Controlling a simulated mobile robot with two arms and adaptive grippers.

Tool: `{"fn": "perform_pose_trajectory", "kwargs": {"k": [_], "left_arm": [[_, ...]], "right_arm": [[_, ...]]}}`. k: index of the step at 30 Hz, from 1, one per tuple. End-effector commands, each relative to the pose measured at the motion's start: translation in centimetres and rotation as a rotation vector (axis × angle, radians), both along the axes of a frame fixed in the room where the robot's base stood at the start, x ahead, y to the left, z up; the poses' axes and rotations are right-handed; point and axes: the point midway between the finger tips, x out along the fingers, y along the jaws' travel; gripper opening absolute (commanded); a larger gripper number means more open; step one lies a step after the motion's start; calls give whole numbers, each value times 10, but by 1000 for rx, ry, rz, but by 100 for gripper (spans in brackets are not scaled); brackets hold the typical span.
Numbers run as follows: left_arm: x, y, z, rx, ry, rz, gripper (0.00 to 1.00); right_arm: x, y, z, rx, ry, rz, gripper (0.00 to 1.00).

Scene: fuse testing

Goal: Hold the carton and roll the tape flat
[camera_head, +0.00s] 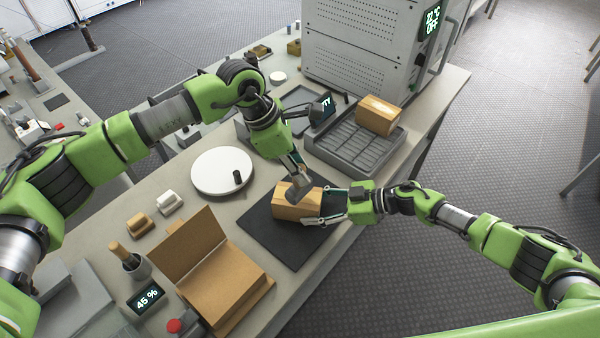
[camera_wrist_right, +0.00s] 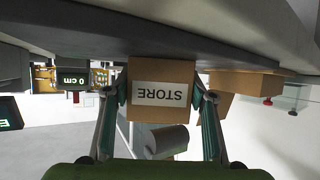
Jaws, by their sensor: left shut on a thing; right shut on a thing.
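A small tan carton (camera_head: 286,212) lies on the black mat (camera_head: 262,222) near the table's front edge. My right gripper (camera_head: 322,208) reaches in from the right and is shut on the carton's sides. In the right wrist view, the carton (camera_wrist_right: 160,75) sits between its two fingers, with an upside-down "STORE" label facing the camera. My left gripper (camera_head: 297,170) is above the carton and shut on a grey roller (camera_head: 301,187). The roller's grey cylinder (camera_wrist_right: 167,139) shows at the carton's top face; whether it touches is unclear. The tape cannot be made out.
A grey ribbed tray (camera_head: 345,153) holds another carton (camera_head: 380,116) behind the mat. A white round disc (camera_head: 222,170) stands left of the mat. A brown folder-like box (camera_head: 225,285), a cup with a brush (camera_head: 130,262) and a red button (camera_head: 174,325) are front left. A grey oven (camera_head: 360,45) stands behind.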

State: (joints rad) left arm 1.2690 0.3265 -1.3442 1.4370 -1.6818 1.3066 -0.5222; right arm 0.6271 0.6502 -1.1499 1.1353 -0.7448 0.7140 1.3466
Motion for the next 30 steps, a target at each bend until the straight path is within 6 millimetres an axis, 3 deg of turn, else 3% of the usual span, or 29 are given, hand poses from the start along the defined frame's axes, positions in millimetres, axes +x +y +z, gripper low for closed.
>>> {"fn": "perform_pose_trajectory", "kwargs": {"k": [16, 30], "left_arm": [[-1, 0, 47, 1, 2, -1, 1], [-1, 0, 53, 1, 3, -1, 1]], "right_arm": [[0, -2, -3, -7, 2, -3, 24], [0, -2, -3, -6, 1, -4, 24]]}}
